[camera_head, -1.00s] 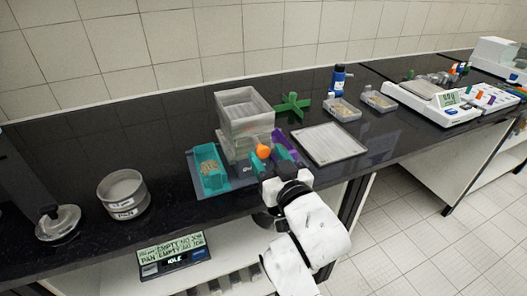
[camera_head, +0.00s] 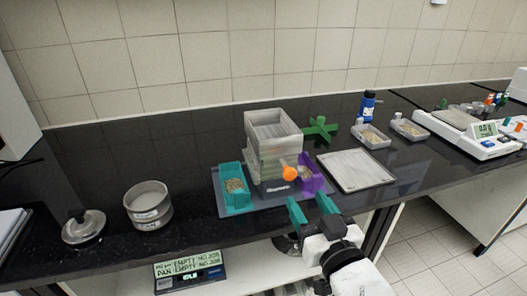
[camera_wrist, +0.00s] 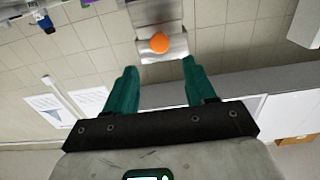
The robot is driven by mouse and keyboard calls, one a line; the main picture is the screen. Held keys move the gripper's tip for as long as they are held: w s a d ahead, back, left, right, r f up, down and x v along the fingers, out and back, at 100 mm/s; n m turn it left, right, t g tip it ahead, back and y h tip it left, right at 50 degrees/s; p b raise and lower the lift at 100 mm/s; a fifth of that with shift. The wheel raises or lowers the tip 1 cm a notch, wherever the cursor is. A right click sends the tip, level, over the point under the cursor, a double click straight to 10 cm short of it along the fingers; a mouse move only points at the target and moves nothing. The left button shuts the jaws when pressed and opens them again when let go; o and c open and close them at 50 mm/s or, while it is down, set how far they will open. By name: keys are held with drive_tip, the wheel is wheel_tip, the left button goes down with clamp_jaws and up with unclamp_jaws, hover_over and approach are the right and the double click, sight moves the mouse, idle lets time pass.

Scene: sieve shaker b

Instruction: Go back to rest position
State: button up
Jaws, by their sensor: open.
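My gripper (camera_head: 312,212) is open and empty, with its two teal fingers apart. It is in front of the counter edge, to the lower right of the shaker. The sieve shaker (camera_head: 276,150) is a grey stacked box with an orange knob (camera_head: 289,173) on its front. A teal bin (camera_head: 234,190) with grains stands at its left and a purple bin (camera_head: 312,180) at its right. In the wrist view my fingers (camera_wrist: 157,88) hold nothing, and the orange knob (camera_wrist: 160,43) shows beyond them, apart from them.
A flat grey tray (camera_head: 356,172) lies right of the shaker. A green cross-shaped piece (camera_head: 320,128), a blue bottle (camera_head: 367,105) and small trays stand behind. A round sieve pan (camera_head: 148,205) and lid (camera_head: 83,228) are at left.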

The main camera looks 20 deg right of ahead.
drive_tip(key=s+d+f+g+h, duration=0.1)
drive_tip(key=s+d+f+g, duration=0.3)
drive_tip(key=f, duration=0.6)
drive_tip(key=s+d+f+g, duration=0.2)
drive_tip(key=s+f+g, duration=0.35)
drive_tip(key=f, duration=0.35)
drive_tip(key=s+d+f+g, duration=0.1)
drive_tip(key=s+f+g, duration=0.2)
drive_tip(key=s, duration=0.6)
drive_tip(key=s+f+g, duration=0.4)
drive_tip(key=s+f, duration=0.3)
drive_tip(key=s, duration=0.2)
drive_tip(key=shift+s+d+y, duration=0.15)
drive_tip(key=shift+d+y, duration=0.2)
drive_tip(key=shift+y, duration=0.05)
